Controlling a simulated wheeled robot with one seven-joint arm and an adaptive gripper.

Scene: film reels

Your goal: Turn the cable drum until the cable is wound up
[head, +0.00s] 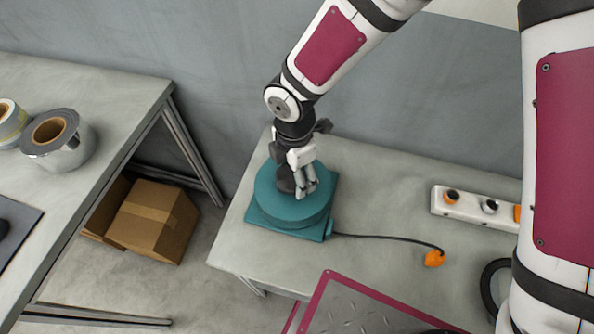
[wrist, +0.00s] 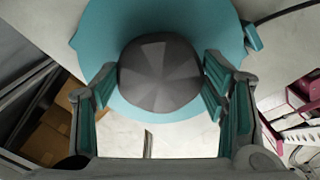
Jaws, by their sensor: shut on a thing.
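The cable drum (head: 290,208) is a round teal disc on a square teal base, at the left end of the table. A dark grey knob (wrist: 160,75) stands on its top. My gripper (head: 302,184) is over the drum with its fingers at the knob. In the wrist view my gripper's fingers (wrist: 166,90) lie on both sides of the knob, shut on it. A thin black cable (head: 385,238) runs from the drum's right side across the table to an orange plug (head: 434,258). The part of the knob behind my fingers is hidden in the head view.
A white strip with orange and grey knobs (head: 475,205) lies at the table's right. Another table (head: 75,95) at the left holds metallic reels (head: 58,140). A cardboard box (head: 152,220) is on the floor between. The table around the cable is mostly clear.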

